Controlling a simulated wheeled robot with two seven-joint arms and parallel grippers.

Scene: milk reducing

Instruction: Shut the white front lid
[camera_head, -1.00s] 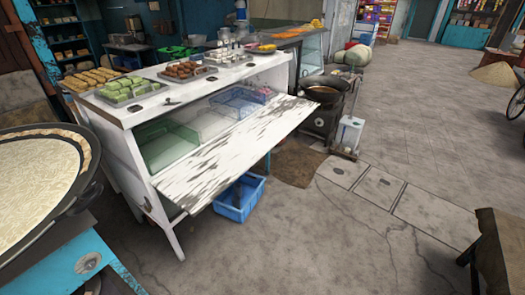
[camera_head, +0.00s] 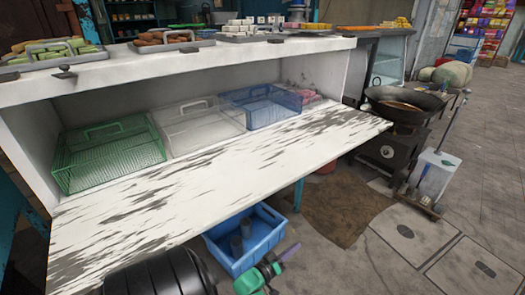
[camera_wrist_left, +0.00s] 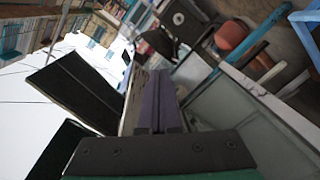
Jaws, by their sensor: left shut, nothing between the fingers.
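The white front lid (camera_head: 235,165) of the counter is folded down and open. It is a long board with worn, dark-streaked paint, sloping outward from the counter's front opening. My left gripper (camera_head: 287,255) is low in front of the lid at the bottom of the head view, beyond its front edge and apparently not touching it. Its purple fingers are shut together with nothing between them, as the left wrist view (camera_wrist_left: 159,100) also shows. My right gripper is in neither view.
Inside the opening stand a green basket (camera_head: 108,155), a clear basket (camera_head: 198,124) and a blue basket (camera_head: 262,105). A blue crate (camera_head: 245,240) is on the floor under the lid. A dark wok (camera_head: 404,103) on a stove stands just right of the lid.

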